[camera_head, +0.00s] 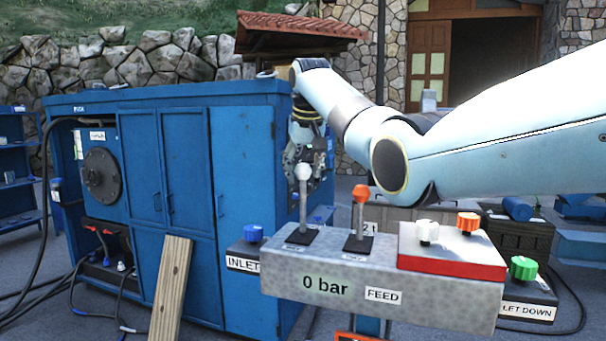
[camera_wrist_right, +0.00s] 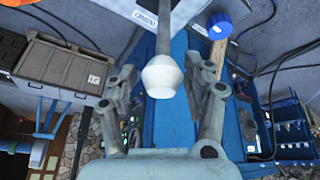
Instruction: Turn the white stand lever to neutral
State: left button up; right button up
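The white stand lever (camera_head: 303,205) rises from the left part of the grey stand box (camera_head: 285,277). It looks nearly upright, with a white knob on top. In the right wrist view the white knob (camera_wrist_right: 162,76) lies between the two fingers of my right gripper (camera_wrist_right: 160,66), with a gap on both sides. The fingers are spread and hold nothing. In the head view my right gripper (camera_head: 304,157) is at the knob's height, just behind it, fingers partly hidden. My left gripper is not in view.
An orange-knobbed lever (camera_head: 359,205) stands just right of the white one. White, orange and green valve knobs (camera_head: 523,267) sit farther right, a blue knob (camera_head: 253,233) at left. A blue cabinet (camera_head: 245,200) stands behind. A wooden plank (camera_head: 172,290) leans against it.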

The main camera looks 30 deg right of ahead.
jog(key=shift+o, duration=0.6)
jog(key=shift+s+f, duration=0.1)
jog(key=shift+f, duration=0.1)
jog(key=shift+w+f, duration=0.1)
jog(key=shift+w, duration=0.1)
jog(key=shift+a, duration=0.1)
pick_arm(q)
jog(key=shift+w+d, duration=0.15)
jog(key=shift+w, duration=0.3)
pick_arm(e)
jog(key=v, duration=1.2)
